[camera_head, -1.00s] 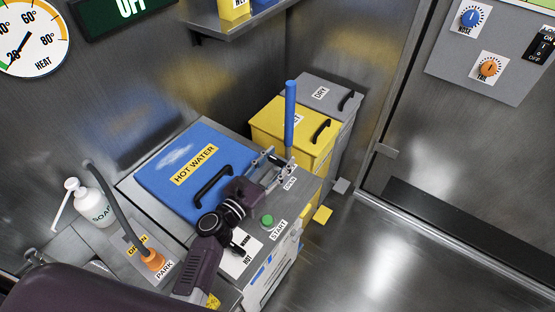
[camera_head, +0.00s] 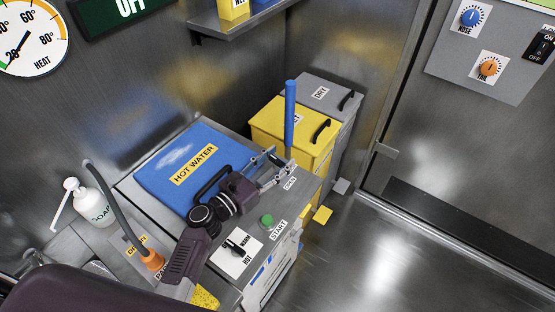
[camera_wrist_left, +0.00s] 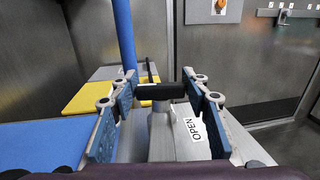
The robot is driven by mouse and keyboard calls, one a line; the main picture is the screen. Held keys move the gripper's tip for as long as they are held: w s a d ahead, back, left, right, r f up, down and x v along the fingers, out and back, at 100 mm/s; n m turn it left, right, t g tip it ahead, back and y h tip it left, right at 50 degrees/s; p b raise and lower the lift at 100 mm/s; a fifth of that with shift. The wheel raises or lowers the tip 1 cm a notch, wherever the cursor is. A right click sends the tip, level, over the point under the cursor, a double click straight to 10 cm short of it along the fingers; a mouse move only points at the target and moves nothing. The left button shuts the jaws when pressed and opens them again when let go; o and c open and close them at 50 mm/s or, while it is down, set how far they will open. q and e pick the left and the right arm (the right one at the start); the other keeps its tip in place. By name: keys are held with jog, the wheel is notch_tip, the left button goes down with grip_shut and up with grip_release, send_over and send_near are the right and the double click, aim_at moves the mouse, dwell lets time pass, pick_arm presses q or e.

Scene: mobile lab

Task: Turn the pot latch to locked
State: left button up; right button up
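The pot (camera_head: 150,185) has a blue lid marked HOT WATER, at the centre left of the head view. An upright blue rod (camera_head: 290,110) rises at its right corner, beside an OPEN label (camera_head: 290,183). In the wrist view, a black bar (camera_wrist_left: 160,91) on a grey post, which looks like the latch, lies between the fingers. The blue rod (camera_wrist_left: 123,35) stands behind the left finger, which hides its base. My left gripper (camera_head: 277,168) is open around the black bar; I cannot tell whether the fingers touch it. My right gripper is not in view.
A yellow bin (camera_head: 265,120) and a grey bin (camera_head: 310,90) stand behind the rod. A green START button (camera_head: 267,221) and a WARM/HOT switch (camera_head: 236,247) are near my forearm. A soap bottle (camera_head: 92,205) and grey hose stand left. The floor at right is clear.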

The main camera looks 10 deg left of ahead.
pick_arm(q)
jog(key=o, duration=0.3)
jog(key=v, duration=0.7)
jog(key=shift+s+a, duration=0.1)
jog(key=shift+s, duration=0.1)
